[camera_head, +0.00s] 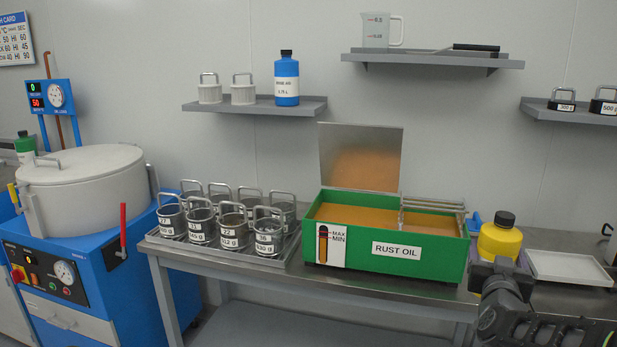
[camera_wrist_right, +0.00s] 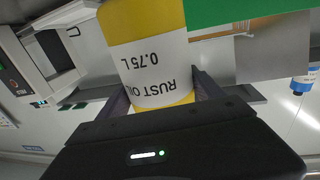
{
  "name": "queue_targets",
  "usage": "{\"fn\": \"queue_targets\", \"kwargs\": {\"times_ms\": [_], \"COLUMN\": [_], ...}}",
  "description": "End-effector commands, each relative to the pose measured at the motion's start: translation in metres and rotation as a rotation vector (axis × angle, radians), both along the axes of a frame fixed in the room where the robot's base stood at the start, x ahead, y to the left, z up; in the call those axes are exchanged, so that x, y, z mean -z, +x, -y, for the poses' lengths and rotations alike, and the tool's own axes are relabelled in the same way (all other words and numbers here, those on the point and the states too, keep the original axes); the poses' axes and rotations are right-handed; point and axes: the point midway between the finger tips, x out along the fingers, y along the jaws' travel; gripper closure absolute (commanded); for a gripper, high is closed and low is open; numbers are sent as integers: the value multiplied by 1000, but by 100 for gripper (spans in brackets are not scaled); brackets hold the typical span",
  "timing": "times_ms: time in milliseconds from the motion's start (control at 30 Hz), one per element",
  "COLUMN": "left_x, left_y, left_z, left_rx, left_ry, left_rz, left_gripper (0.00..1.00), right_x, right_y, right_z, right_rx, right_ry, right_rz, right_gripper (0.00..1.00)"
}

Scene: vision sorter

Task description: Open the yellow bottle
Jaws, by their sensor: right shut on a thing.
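The yellow bottle (camera_head: 499,243) stands upright on the bench, right of the green rust oil box. Its black cap (camera_head: 505,219) is on. In the right wrist view the bottle (camera_wrist_right: 155,70) shows a white label reading "RUST OIL 0.75L" and appears upside down; its cap is out of that view. My right gripper (camera_head: 499,268) reaches it from the front and is shut on the bottle's body, with one finger on each side in the right wrist view. My arm hides the bottle's lower part in the head view. My left gripper is not in view.
The green box (camera_head: 392,250) holds orange liquid and has a raised metal lid. A white tray (camera_head: 570,268) lies close right of the bottle. Several weighted baskets stand in a tray left of the box. Shelves hang above; the space over the bottle is clear.

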Motion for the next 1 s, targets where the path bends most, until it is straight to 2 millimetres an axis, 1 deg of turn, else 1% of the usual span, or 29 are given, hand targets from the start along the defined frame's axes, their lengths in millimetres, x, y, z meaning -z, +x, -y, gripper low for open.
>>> {"fn": "queue_targets", "kwargs": {"times_ms": [67,167,267,300,367,400,467,500,600,700,800,900,1000], "left_x": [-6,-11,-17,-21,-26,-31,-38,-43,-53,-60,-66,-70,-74], "left_y": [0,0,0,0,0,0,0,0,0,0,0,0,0], "left_z": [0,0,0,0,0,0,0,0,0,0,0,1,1], "left_rx": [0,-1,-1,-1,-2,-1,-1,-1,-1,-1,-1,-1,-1], "left_ry": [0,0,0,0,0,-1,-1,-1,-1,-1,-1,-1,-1], "left_rz": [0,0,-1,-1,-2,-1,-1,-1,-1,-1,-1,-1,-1], "left_gripper": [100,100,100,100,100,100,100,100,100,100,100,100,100], "right_x": [1,10,21,26,34,42,52,60,78,95,107,115,119], "right_y": [3,6,7,8,7,7,4,2,-6,-12,-18,-21,-22], "right_z": [-16,-39,-65,-78,-98,-114,-137,-153,-188,-214,-229,-239,-244], "right_rx": [-29,-71,-122,-147,-187,-219,-266,-299,-371,-423,-455,-473,-482], "right_ry": [-4,-4,-3,-2,-1,-2,-1,0,1,1,0,0,-1], "right_rz": [4,3,1,0,0,-2,-3,-3,-3,0,2,4,6], "right_gripper": [96,96,96,96,96,96,96,96,96,96,96,96,96]}}
